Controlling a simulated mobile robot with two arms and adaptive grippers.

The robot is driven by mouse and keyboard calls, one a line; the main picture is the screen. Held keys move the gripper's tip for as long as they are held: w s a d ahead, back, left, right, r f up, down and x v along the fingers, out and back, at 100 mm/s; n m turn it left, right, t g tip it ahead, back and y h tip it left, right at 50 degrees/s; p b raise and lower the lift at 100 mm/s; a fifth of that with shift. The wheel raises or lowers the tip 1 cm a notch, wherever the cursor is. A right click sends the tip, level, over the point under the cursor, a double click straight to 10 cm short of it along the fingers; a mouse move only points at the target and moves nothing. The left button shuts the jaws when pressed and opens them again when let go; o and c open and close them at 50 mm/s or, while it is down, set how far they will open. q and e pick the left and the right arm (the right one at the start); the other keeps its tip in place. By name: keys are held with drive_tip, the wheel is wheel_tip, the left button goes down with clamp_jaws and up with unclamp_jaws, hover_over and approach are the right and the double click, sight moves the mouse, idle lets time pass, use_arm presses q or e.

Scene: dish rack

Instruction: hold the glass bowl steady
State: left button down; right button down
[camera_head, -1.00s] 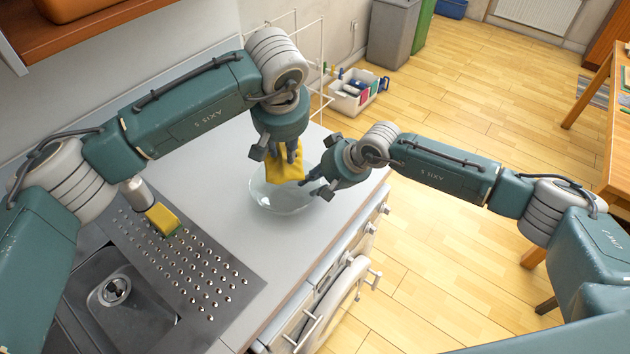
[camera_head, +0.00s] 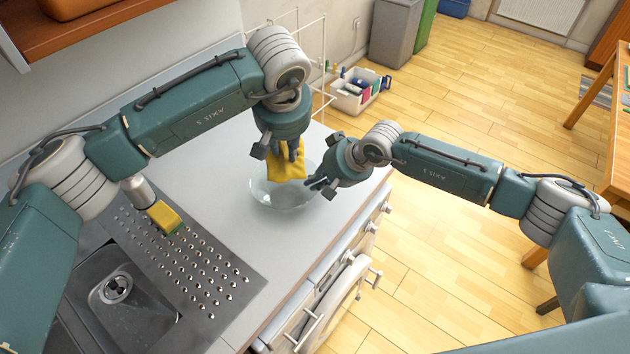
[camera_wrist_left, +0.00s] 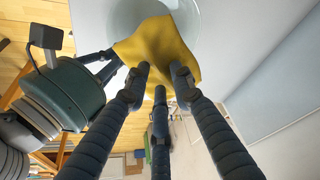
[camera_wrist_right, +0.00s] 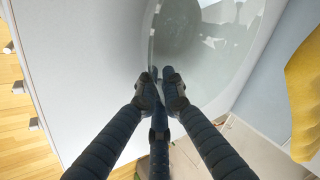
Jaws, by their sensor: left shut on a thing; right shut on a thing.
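The clear glass bowl (camera_head: 277,197) stands on the light grey worktop near its right edge. It also shows in the right wrist view (camera_wrist_right: 205,45) and in the left wrist view (camera_wrist_left: 130,15). My right gripper (camera_head: 316,184) is shut on the bowl's right rim; its fingertips meet at the rim in the right wrist view (camera_wrist_right: 162,82). My left gripper (camera_head: 291,155) is shut on a yellow cloth (camera_head: 287,168), held over the bowl's far side. The cloth hangs from the fingers in the left wrist view (camera_wrist_left: 160,45). Whether the cloth touches the glass I cannot tell.
A sponge (camera_head: 163,217) in yellow and green sits by the tap over the perforated drainboard (camera_head: 200,270). The sink (camera_head: 115,290) is at lower left. A white wire rack (camera_head: 324,60) stands behind the bowl. A crate of bottles (camera_head: 352,97) is on the floor.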

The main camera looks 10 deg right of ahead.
idle(0.4)
use_arm(q)
drive_tip(key=shift+w+a+f+g, duration=0.1)
drive_tip(key=shift+w+f+g, duration=0.5)
drive_tip(key=shift+f+g, duration=0.15)
drive_tip(key=shift+w+f+g, duration=0.4)
drive_tip(key=shift+f+g, duration=0.15)
drive_tip(key=shift+g, duration=0.7)
drive_tip(key=shift+f, duration=2.4)
drive_tip(key=shift+f, duration=1.95)
